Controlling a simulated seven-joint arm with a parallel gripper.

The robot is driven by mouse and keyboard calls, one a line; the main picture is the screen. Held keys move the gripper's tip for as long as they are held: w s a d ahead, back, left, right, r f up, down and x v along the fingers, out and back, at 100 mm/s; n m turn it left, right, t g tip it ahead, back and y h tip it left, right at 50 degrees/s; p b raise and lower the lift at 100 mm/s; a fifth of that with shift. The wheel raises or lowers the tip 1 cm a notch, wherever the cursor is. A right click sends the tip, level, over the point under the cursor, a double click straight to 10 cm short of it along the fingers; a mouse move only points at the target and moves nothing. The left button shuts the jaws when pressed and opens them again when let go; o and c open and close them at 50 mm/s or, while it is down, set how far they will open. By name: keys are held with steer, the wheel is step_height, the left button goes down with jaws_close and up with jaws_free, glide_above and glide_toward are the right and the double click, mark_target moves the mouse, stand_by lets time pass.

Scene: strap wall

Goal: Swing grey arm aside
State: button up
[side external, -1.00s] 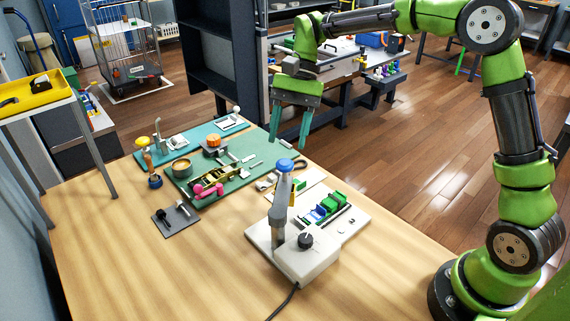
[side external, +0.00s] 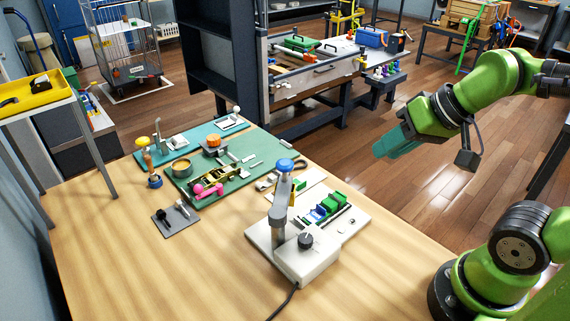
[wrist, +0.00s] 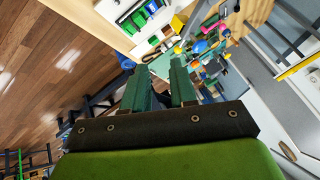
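The grey arm (side external: 280,212) stands upright on a white base (side external: 298,262) at the front of the wooden table, with a blue knob (side external: 285,165) on top. A black dial (side external: 305,240) sits on the base beside it. My gripper (side external: 385,150) is in the air to the right of the table, away from the grey arm and tilted, its teal fingers pointing left and down. In the wrist view, its two fingers (wrist: 160,88) stand apart with nothing between them. A blue round top, likely the knob (wrist: 200,46), shows beyond the fingertips.
A green board (side external: 225,172) with small parts, pink pieces (side external: 205,189) and a grey plate (side external: 178,219) lie to the left. The table's front left is clear except for a black cable.

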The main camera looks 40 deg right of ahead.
steer(key=d+f+m+g, duration=0.1)
steer(key=f, duration=0.1)
steer(key=w+d+f+m+g, duration=0.1)
steer(key=f, duration=0.1)
steer(key=d+f+m+g, duration=0.1)
steer(key=d+f+m, duration=0.1)
steer(key=f, duration=0.1)
steer(key=shift+w+d, duration=0.1)
steer(key=shift+w, duration=0.2)
jaws_close()
steer(key=w+d+f+m+t+y, duration=0.1)
steer(key=w+d+f+m+y, duration=0.15)
steer(key=f+m+y, duration=0.35)
steer(key=w+d+f+m+t+y, duration=0.15)
steer(key=w+m+y, duration=0.25)
steer(key=m, duration=0.5)
steer(key=w+d+r+m+t, duration=0.2)
steer(key=w+t, duration=0.2)
steer(key=shift+g+y, duration=0.3)
steer(key=shift+g, duration=0.05)
steer(key=x, duration=1.3)
steer(key=shift+a+f, duration=0.2)
steer(key=shift+a, duration=0.15)
